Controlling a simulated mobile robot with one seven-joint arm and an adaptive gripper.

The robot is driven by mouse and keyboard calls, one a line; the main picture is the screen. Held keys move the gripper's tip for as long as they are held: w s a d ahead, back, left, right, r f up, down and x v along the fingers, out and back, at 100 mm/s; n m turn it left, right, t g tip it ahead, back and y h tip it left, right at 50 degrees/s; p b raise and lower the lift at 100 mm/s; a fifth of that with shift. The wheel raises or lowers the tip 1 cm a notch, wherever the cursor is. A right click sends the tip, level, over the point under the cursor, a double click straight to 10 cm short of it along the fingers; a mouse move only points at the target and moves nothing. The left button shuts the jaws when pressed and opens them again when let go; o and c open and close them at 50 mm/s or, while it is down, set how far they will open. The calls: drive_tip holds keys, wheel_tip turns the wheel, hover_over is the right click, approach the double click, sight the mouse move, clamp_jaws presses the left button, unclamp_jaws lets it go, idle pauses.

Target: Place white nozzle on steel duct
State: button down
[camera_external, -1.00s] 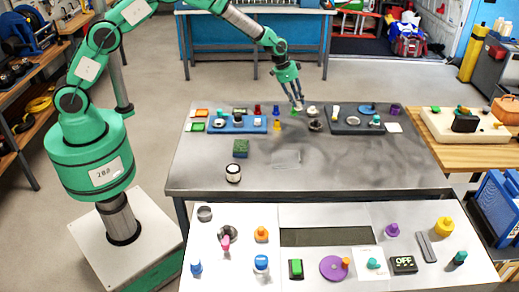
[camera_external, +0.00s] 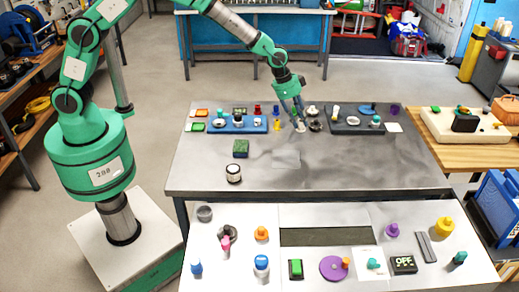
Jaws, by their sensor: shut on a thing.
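My gripper (camera_external: 300,124) is over the back middle of the grey table, fingers pointing down and tilted. It is shut on a small pale thing, which looks like the white nozzle (camera_external: 301,128), low over the tabletop. I cannot tell if the nozzle touches anything beneath. A small round metallic grey piece (camera_external: 316,126) stands just right of the fingertips and may be the steel duct. The fingers hide part of this spot.
A blue tray (camera_external: 256,126) with small parts is to the left and a dark tray (camera_external: 343,129) to the right. A green block (camera_external: 240,148) and a white-and-black cylinder (camera_external: 233,173) stand nearer. The table's front right is clear.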

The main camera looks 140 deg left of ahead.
drive_tip(key=w+d+m+h, duration=0.15)
drive_tip(key=w+d, duration=0.45)
drive_tip(key=d, duration=1)
drive_tip(key=w+d+m, duration=0.2)
drive_tip(key=w+d, duration=0.3)
drive_tip(key=d, duration=1.1)
drive_tip(key=s+d+m, duration=0.3)
drive_tip(key=d+m, duration=0.1)
drive_tip(key=d, duration=2.6)
drive_tip(key=shift+t+h, duration=0.4)
drive_tip(key=shift+h, duration=0.05)
drive_tip(key=shift+s+a+f, duration=0.1)
drive_tip(key=shift+f, duration=1.35)
drive_tip(key=shift+s+a+f, duration=0.1)
drive_tip(key=shift+f, duration=1.3)
drive_tip(key=w, duration=0.5)
drive_tip(key=w+f, duration=0.1)
drive_tip(key=w, duration=0.4)
drive_tip(key=w+a+b, duration=0.1)
drive_tip(key=w, duration=0.5)
drive_tip(key=shift+f, duration=0.25)
